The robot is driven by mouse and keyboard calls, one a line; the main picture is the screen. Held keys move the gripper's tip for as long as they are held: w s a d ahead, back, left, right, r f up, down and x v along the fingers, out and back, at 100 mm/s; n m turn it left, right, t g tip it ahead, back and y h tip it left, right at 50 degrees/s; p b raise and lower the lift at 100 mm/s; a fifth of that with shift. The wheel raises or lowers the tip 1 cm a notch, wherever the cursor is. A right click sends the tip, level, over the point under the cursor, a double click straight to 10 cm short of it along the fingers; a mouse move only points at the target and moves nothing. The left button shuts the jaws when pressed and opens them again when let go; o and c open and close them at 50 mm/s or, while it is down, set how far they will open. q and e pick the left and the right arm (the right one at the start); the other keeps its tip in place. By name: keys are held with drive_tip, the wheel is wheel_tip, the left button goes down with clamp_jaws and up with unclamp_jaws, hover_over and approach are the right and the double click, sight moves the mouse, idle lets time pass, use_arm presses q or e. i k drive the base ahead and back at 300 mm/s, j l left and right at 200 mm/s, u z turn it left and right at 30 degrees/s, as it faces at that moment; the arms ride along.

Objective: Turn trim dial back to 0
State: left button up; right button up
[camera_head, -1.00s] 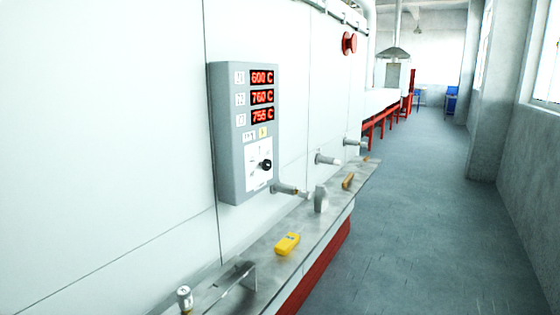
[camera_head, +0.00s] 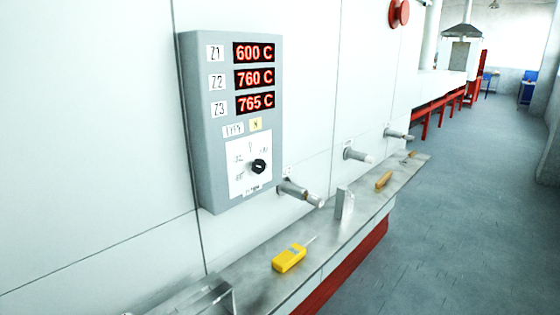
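The trim dial is a small black knob (camera_head: 259,166) on a white scale plate (camera_head: 238,172), low on the grey control panel (camera_head: 194,130). The knob sits right of the plate's middle, and its pointer direction is too small to tell. Above it, three red displays read Z1 600 C (camera_head: 254,53), Z2 760 C (camera_head: 254,79) and Z3 765 C (camera_head: 255,103). A TYPE label with a yellow K tag (camera_head: 256,124) lies between displays and dial. Neither of my grippers shows in the head view.
A steel ledge (camera_head: 262,288) runs below the panel. On it are a yellow handheld meter (camera_head: 289,259), a grey upright block (camera_head: 345,203) and a wooden-coloured piece (camera_head: 384,180). Metal probes (camera_head: 302,194) stick out of the wall. The floor (camera_head: 470,240) at right is clear.

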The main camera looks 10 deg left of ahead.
sight(258, 166)
drive_tip(key=i+l+u, duration=0.1)
drive_tip(key=i+l, duration=0.3)
drive_tip(key=l, duration=0.15)
drive_tip(key=i+l, duration=0.4)
drive_tip(key=l, duration=0.15)
drive_tip(key=u, duration=0.05)
